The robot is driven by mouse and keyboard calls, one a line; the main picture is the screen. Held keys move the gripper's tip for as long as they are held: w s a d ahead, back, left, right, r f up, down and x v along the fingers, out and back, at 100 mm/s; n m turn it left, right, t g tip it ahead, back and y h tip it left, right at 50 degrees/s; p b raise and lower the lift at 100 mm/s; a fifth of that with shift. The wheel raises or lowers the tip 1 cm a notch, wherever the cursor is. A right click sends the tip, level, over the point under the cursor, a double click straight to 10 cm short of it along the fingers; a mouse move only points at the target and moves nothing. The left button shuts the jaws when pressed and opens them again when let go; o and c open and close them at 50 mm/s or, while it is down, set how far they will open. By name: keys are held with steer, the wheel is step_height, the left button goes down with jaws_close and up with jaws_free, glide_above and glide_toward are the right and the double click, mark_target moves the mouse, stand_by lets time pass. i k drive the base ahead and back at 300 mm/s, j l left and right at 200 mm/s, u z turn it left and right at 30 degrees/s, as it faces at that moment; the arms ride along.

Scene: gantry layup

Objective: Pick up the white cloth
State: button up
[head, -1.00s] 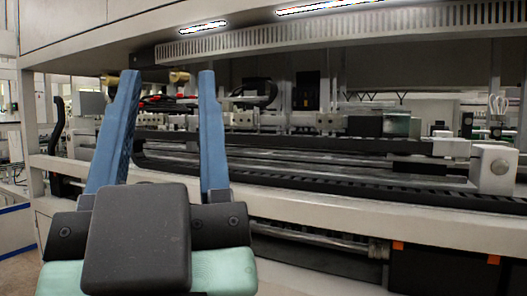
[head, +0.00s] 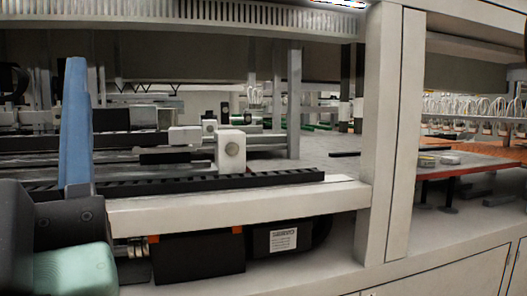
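I cannot make out a white cloth in the head view. My gripper (head: 36,65) is at the left edge of the head view, pointing up and away. Only its right blue finger shows; the left finger is outside the picture. The visible finger stands well out to the side of the palm, as when the fingers are apart, and nothing shows held against it. The gripper appears in front of the machine bed, apart from the small pale pieces at the right.
A long machine with a white front rail (head: 240,206) fills the left and middle. A white upright post (head: 390,135) stands right of it. Beyond it is an orange-red surface (head: 490,150) with small pale flat pieces (head: 440,159). White cabinets (head: 450,272) line the lower right.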

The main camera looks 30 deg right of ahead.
mark_target(449, 160)
steer(key=z, duration=1.65)
